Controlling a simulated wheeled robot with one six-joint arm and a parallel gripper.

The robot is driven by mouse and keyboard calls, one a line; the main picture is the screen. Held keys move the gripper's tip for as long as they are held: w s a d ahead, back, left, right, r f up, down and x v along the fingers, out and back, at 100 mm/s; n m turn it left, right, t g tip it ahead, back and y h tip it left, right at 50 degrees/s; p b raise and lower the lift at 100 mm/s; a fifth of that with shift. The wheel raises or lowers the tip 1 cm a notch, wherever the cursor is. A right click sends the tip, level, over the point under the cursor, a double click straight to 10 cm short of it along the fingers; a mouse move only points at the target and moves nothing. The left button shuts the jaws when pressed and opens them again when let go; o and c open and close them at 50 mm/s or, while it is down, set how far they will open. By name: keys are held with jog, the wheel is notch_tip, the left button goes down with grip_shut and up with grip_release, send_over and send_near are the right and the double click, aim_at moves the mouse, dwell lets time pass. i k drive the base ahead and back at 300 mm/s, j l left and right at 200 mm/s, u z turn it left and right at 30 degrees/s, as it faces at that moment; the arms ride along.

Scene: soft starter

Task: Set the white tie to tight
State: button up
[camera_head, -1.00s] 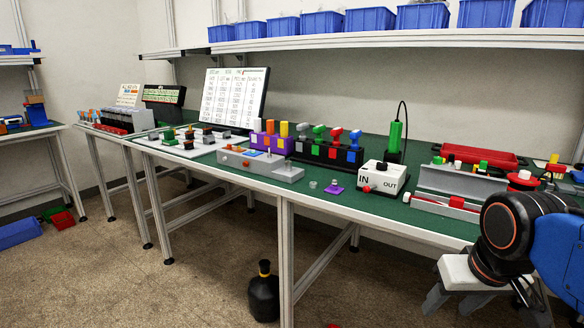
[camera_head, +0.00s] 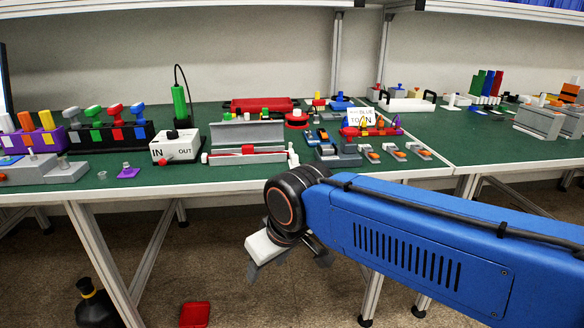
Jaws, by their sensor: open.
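No part is plainly recognisable as a white tie; several small white parts show on the green bench (camera_head: 470,150). One white upright piece (camera_head: 292,155) stands at the right end of the open grey box (camera_head: 250,134) with a red bar. Another white piece (camera_head: 452,101) shows on a fixture at the back right. Whether either is the tie, and whether it is tight or loose, I cannot tell. My gripper (camera_head: 290,264) is open and empty, pointing down in front of the bench edge, apart from everything on it.
The white IN/OUT box (camera_head: 173,146) and a green handheld tool (camera_head: 180,104) stand left of the grey box. Small blue and orange parts (camera_head: 370,152) sit to its right. A red tray (camera_head: 263,105) lies behind. A red item (camera_head: 194,314) lies on the floor.

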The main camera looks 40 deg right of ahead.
aim_at(294, 158)
jog(key=z, duration=0.8)
